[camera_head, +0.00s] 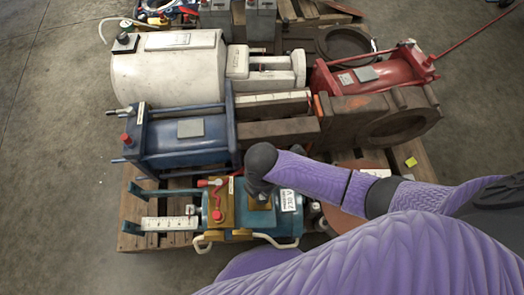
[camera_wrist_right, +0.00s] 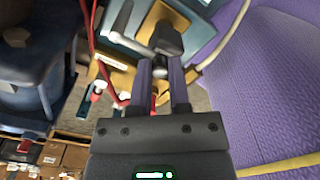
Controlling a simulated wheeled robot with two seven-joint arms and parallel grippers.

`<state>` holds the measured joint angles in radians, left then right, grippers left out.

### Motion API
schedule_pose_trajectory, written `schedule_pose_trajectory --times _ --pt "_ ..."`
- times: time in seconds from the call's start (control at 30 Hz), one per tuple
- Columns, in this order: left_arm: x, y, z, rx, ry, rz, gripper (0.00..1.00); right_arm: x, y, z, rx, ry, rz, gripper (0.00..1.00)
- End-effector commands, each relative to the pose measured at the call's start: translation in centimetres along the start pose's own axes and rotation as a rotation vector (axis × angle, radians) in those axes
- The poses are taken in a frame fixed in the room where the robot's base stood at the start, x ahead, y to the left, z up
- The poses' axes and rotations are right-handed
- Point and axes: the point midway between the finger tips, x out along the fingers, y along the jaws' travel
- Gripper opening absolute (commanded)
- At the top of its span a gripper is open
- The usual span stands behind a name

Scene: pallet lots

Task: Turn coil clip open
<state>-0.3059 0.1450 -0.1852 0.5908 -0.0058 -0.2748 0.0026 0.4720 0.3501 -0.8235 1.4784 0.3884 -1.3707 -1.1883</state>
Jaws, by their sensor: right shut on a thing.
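A teal unit (camera_head: 275,226) with a tan block, a white label reading "230 V" and cream handles sits at the pallet's front. My right arm reaches over it from the right, and the right gripper (camera_wrist_right: 164,75) points down at it; the dark wrist hides much of the contact in the head view. In the right wrist view, the two fingers are shut on a dark clip-like piece (camera_wrist_right: 166,38) above the tan plate (camera_wrist_right: 182,18). I take this as the coil clip; its exact angle is hard to tell. My left gripper is not in view.
A blue cylinder unit (camera_head: 185,140) lies behind, with a white cylinder (camera_head: 170,72), brown blocks and a red cylinder (camera_head: 372,70) farther back. Concrete floor is clear at left.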

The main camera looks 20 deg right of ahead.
Motion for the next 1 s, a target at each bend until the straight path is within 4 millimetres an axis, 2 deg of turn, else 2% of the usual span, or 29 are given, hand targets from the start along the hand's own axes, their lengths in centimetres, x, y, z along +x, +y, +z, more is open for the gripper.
schedule_pose_trajectory --times 0.27,0.47,1.0 --pt "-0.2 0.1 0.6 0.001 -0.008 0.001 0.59 -0.1 0.1 -0.1 0.019 0.0 0.0 0.0" --pt "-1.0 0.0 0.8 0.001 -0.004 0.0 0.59 -0.2 0.4 -0.4 0.11 0.0 0.001 0.0" --pt "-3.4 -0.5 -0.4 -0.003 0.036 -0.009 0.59 -0.1 2.3 -1.6 0.601 0.001 -0.001 0.0"
